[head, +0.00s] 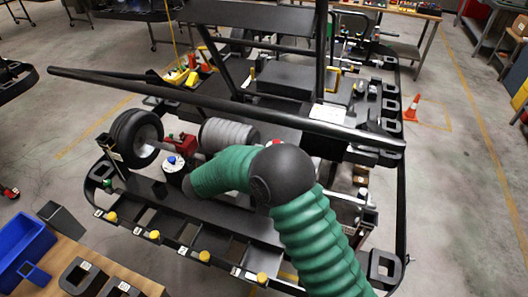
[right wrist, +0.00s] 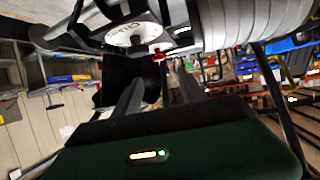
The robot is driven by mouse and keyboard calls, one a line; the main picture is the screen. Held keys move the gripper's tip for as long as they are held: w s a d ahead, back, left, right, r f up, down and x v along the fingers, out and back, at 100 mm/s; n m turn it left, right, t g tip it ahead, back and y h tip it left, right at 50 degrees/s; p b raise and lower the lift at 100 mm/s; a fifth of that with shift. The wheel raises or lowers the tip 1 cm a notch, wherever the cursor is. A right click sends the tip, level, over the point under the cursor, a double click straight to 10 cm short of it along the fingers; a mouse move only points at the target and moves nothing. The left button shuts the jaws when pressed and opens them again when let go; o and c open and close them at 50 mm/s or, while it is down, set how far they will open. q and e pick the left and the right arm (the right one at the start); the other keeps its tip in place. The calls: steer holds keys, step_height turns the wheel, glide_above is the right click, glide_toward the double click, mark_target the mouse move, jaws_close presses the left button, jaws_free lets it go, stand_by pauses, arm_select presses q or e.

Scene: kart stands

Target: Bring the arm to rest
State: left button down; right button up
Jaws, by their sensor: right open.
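My right arm (head: 315,235) has a green ribbed sleeve and a black elbow. It comes in from the bottom right of the head view and bends left over the kart frame (head: 165,192). Its gripper is hidden in the head view. In the right wrist view the right gripper (right wrist: 160,84) shows two dark fingers spread apart, with nothing between them. A small red knob (right wrist: 158,56) shows just beyond the fingertips; I cannot tell how far off it is. Large grey rounded parts (right wrist: 228,22) fill the top of that view. My left gripper is in neither view.
A black tyre (head: 124,136), a grey cylinder (head: 226,133) and a long black bar (head: 230,107) crowd the kart around the arm. A blue bin (head: 22,243) stands on a wooden table at bottom left. An orange cone (head: 412,108) stands on the floor at right.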

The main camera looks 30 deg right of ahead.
steer(key=v, duration=0.3)
steer(key=shift+a, duration=0.1)
steer(key=w+a+r+n+t+y+b, duration=0.1)
steer(key=w+a+r+n+t+y, duration=0.15)
steer(key=w+n+t+y, duration=0.2)
steer(key=s+a+f+n+y+b, duration=0.1)
steer(key=s+a+f+n+y, duration=0.45)
steer(key=s+a+y, duration=0.2)
steer(key=s+d+f+n+g, duration=0.1)
steer(key=s+f+g, duration=0.3)
steer(key=s, duration=0.7)
steer(key=s+d+f+n+g, duration=0.1)
steer(key=s+d+f+g, duration=0.2)
steer(key=s, duration=0.8)
steer(key=shift+f+g+b, duration=0.4)
steer(key=shift+f+g, duration=0.25)
